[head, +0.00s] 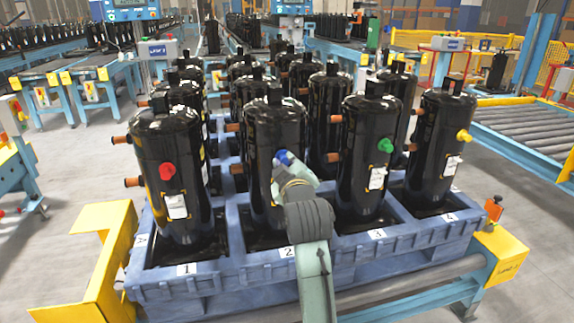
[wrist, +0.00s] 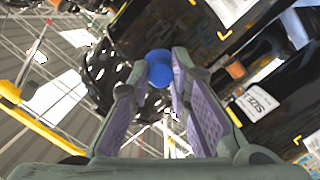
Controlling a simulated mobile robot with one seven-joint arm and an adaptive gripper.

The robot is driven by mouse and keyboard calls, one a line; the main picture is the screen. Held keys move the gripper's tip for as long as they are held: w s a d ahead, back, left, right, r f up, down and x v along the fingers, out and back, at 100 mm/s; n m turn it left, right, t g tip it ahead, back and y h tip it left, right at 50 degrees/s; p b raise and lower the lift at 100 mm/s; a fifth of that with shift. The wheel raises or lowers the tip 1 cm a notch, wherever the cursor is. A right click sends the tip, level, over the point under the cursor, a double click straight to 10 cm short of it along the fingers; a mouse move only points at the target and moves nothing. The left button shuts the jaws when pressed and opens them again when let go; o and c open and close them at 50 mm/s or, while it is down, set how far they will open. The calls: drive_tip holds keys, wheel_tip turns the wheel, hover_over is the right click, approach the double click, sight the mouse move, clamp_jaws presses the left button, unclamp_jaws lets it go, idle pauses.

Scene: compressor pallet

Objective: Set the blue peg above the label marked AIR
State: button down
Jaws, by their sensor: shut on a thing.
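The blue peg (head: 285,157) is held in front of the second black compressor (head: 275,125), near its upper body. My gripper (head: 290,170) points at that compressor; my arm hides part of it. In the wrist view the blue peg (wrist: 160,66) sits between the fingertips (wrist: 164,72), which are shut on it. I cannot tell whether the peg touches the compressor. A white label reading SIZE (wrist: 262,103) shows on a black body at right, beside a copper stub (wrist: 234,67). I cannot read AIR on any label.
The first compressor has a red peg (head: 167,171), the third a green peg (head: 385,146), the fourth a yellow peg (head: 463,136). They stand in a blue pallet (head: 330,244) with numbered cells. More compressors stand close behind. Yellow corner stops (head: 502,258) flank the pallet.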

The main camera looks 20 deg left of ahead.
drive_tip(key=shift+w+a, duration=0.1)
drive_tip(key=shift+w, duration=0.05)
drive_tip(key=c, duration=1.4)
unclamp_jaws()
